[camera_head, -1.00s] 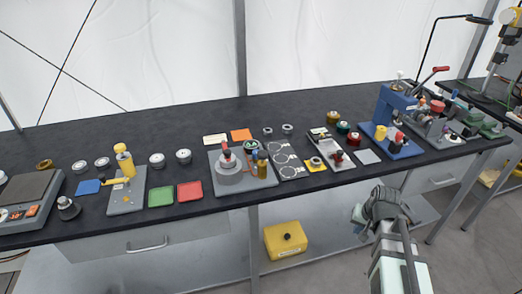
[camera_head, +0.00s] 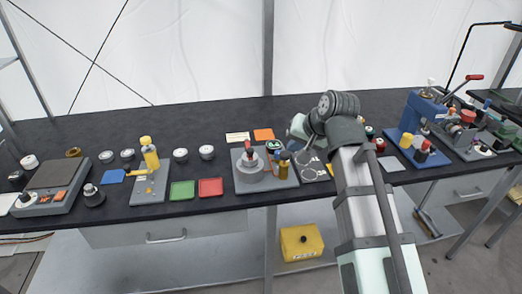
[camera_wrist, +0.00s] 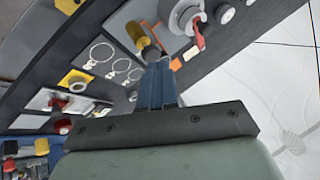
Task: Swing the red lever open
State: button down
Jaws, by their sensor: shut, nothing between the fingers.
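A small red lever (camera_head: 248,148) stands up on a round grey housing (camera_head: 250,168), fixed to a grey base plate (camera_head: 290,184) near the middle of the bench. In the wrist view the red lever (camera_wrist: 198,36) is at the top, right of my fingertips. My gripper (camera_wrist: 158,66) is shut and empty, apart from the lever. A gold-capped cylinder (camera_wrist: 146,46) appears just beyond its fingertips; whether they touch, I cannot tell. In the head view my fingers are mostly hidden by my wrist, right of the base plate.
A blue press (camera_head: 420,115) and another red-handled arm (camera_head: 473,78) stand at the right. Green (camera_head: 182,190) and red (camera_head: 210,188) trays lie left of the base plate. A yellow-topped fixture (camera_head: 150,155) is farther left.

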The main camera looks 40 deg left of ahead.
jog(key=a+f, duration=0.6)
jog(key=a, duration=0.4)
jog(key=shift+s+a, duration=0.3)
jog(key=shift+a, duration=0.05)
jog(key=shift+f, duration=0.1)
dwell(0.5)
